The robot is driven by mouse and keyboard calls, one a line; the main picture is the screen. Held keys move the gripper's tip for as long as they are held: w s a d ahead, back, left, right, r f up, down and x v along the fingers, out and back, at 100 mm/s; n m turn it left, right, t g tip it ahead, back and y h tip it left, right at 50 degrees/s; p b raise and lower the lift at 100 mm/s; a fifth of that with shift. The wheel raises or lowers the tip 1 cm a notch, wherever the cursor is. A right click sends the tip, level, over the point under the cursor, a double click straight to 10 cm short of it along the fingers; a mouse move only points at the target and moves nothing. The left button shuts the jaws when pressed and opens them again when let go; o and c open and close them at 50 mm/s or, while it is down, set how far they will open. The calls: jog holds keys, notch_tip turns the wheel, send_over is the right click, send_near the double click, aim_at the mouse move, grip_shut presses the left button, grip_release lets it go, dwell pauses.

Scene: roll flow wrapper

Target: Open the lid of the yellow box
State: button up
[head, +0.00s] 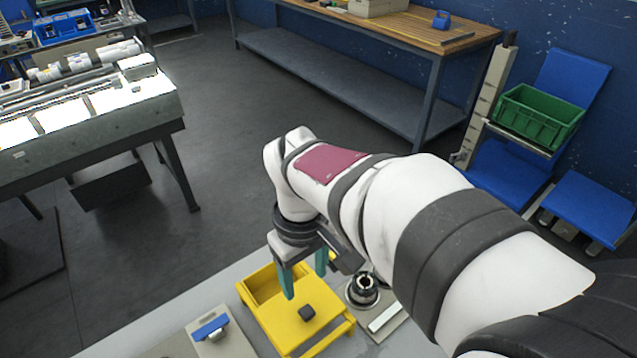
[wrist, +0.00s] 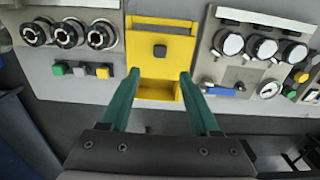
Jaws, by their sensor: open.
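The yellow box (head: 264,287) stands on the grey panel below my gripper in the head view. It is also at the top centre of the wrist view (wrist: 189,92). An uncovered part of the box's inside shows beside the lid. My gripper (head: 306,282) is open, with two teal fingers pointing down.
Right of the box in the head view are a round dark fitting (head: 363,289) and a pale bar (head: 385,319). A blue-handled part (head: 210,327) lies left of it. The wrist view shows dials (wrist: 262,46), coloured buttons (wrist: 81,71) and round connectors (wrist: 69,34) on both sides.

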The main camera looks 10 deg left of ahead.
notch_tip(320, 180, up, 5)
jog(key=s+d+m, duration=0.6)
jog(key=d, duration=0.2)
jog(key=s+d+f+m+y, duration=0.1)
jog(key=s+d+f+m, duration=0.3)
jog(key=s+m, duration=0.4)
jog(key=shift+s+d+f+m+y, duration=0.35)
jog(key=shift+s+f+y, duration=0.1)
jog(key=shift+s, duration=0.4)
